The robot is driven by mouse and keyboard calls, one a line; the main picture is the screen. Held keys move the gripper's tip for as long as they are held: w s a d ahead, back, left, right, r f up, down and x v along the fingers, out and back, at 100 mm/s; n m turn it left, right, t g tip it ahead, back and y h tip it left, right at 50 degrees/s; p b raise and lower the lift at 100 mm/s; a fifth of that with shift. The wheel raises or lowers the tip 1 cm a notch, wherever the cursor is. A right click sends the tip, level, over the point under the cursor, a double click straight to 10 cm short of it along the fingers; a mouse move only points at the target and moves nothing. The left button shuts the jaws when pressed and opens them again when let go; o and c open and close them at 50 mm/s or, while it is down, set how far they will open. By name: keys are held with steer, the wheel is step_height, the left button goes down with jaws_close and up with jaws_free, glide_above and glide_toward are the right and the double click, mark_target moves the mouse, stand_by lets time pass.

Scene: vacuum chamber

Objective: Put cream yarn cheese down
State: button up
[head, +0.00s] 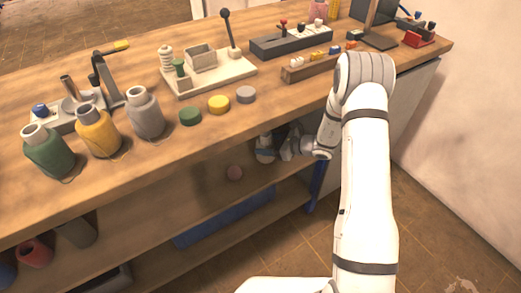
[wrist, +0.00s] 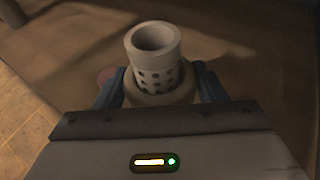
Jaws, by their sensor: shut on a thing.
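The cream yarn cheese (wrist: 154,76) is a pale perforated tube with a cream winding around its lower part. It stands between the two blue-grey fingers of my gripper (wrist: 156,90) in the wrist view, and the fingers are shut on it. Its open top end faces up toward the camera, and its lower end is hidden by my gripper. In the head view my gripper (head: 268,147) is below the front edge of the bench top, in front of the shelf space. The cheese cannot be clearly made out there.
The wooden bench top (head: 150,172) overhangs the shelf space. A blue bar (head: 225,217) lies lower. Green, yellow and grey cones (head: 147,118) and several small discs (head: 218,104) stand on top.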

steer(key=shift+w+a, duration=0.35)
steer(key=shift+a, duration=0.5)
steer(key=shift+f+b, duration=0.35)
steer(key=shift+f, duration=1.35)
steer(key=shift+f, duration=0.2)
steer(key=o, duration=1.2)
